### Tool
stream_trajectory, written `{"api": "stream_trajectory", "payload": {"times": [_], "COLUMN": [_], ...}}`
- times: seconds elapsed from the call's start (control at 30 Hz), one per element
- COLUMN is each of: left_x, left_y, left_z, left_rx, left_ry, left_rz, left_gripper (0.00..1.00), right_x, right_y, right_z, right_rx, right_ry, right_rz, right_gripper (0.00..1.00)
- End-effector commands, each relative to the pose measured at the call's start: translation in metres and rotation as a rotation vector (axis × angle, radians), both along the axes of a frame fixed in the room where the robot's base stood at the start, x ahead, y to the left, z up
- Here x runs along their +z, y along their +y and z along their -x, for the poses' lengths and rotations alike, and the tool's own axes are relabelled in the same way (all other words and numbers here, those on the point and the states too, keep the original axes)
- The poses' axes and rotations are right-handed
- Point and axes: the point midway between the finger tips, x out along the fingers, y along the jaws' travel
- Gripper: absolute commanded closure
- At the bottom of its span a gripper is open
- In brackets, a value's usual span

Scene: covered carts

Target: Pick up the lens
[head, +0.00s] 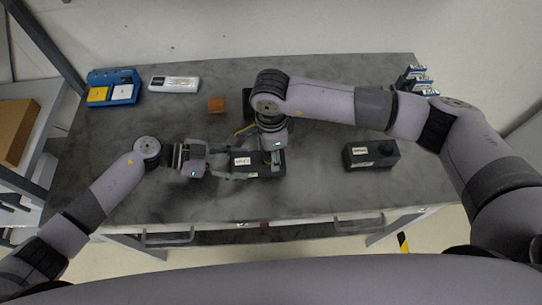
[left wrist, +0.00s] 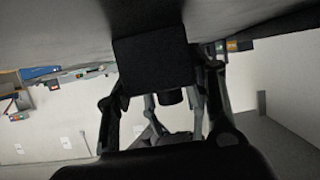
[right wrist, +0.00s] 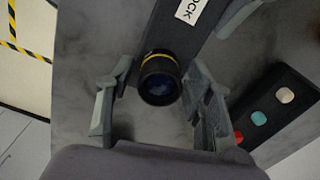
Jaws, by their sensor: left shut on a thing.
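The lens (right wrist: 160,78) is a short black cylinder with a yellow ring and dark glass. In the right wrist view it sticks out from the end of a black labelled dock (right wrist: 160,32). My right gripper (right wrist: 161,82) is open, with a finger on each side of the lens and gaps between. In the head view my right gripper (head: 262,138) hangs over the dock (head: 270,164), and the lens cannot be made out. My left gripper (head: 228,163) is shut on the dock at its left side. The left wrist view shows the dock (left wrist: 152,62) up close.
A button box (right wrist: 282,112) lies near the right gripper. A second black box (head: 371,155) stands to the right. A brown cube (head: 216,105), white case (head: 174,84) and blue tray (head: 133,76) lie at the back left. Small boxes (head: 415,78) stand back right. The front left tabletop is clear.

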Motion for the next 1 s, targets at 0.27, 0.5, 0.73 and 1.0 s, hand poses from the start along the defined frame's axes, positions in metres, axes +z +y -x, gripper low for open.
{"api": "stream_trajectory", "payload": {"times": [0.27, 0.5, 0.73, 1.0], "left_x": [0.0, 0.0, 0.0, 0.0], "left_y": [0.0, 0.0, 0.0, 0.0], "left_z": [0.0, 0.0, 0.0, 0.0], "left_rx": [0.0, 0.0, 0.0, 0.0], "left_ry": [0.001, 0.001, 0.001, 0.001], "left_rz": [0.0, 0.0, 0.0, 0.0], "left_gripper": [0.79, 0.79, 0.79, 0.79], "right_x": [0.0, 0.0, 0.001, 0.011], "right_y": [0.0, 0.0, 0.0, 0.001], "right_z": [0.0, 0.0, 0.0, -0.001], "right_rx": [0.0, 0.0, 0.0, 0.001], "right_ry": [0.0, 0.0, -0.001, -0.004], "right_rz": [0.0, 0.0, -0.001, -0.002], "right_gripper": [0.73, 0.89, 1.0, 1.0]}}
